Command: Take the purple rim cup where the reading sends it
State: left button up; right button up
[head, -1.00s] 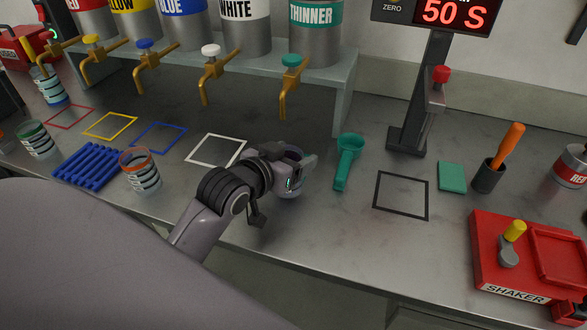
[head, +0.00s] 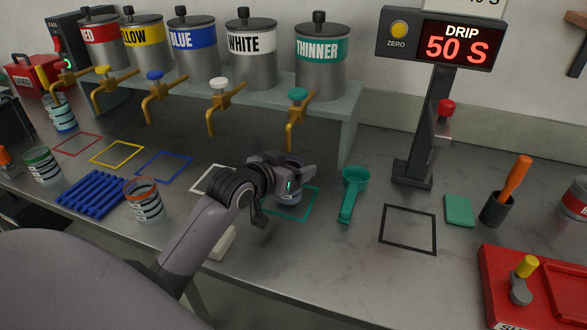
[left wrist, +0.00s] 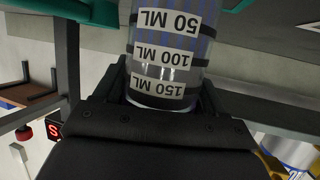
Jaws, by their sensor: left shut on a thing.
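My left gripper (head: 291,180) is shut on the purple rim cup (head: 289,199) at the teal-outlined square (head: 311,206) in front of the thinner tank. My gripper hides most of the cup in the head view. I cannot tell whether the cup touches the counter. In the left wrist view, the clear cup (left wrist: 165,60) sits between the fingers, with black bands and 50, 100 and 150 ML labels. The display (head: 458,44) reads DRIP 50 S. The thinner tank (head: 321,70) has a teal-handled tap (head: 298,95). My right gripper is out of view.
A teal ladle (head: 351,192) and an empty black-outlined square (head: 408,230) lie to the right. A red shaker (head: 545,285) stands front right. An orange-rimmed cup (head: 145,204) and blue rack (head: 90,193) are on the left. A pale block (head: 222,243) lies below my arm.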

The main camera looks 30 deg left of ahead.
pick_arm(q)
jog(key=shift+p, duration=0.45)
dwell(0.4)
jog(key=o, duration=1.3)
jog(key=shift+f, duration=0.1)
jog(key=shift+o, duration=0.2)
jog(key=shift+p+v, duration=1.15)
jog(key=shift+v, duration=0.2)
jog(key=p+v, duration=0.3)
jog(key=v, duration=0.2)
jog(key=shift+s+p, duration=0.2)
jog(key=shift+p, duration=0.15)
jog(key=shift+s, duration=0.1)
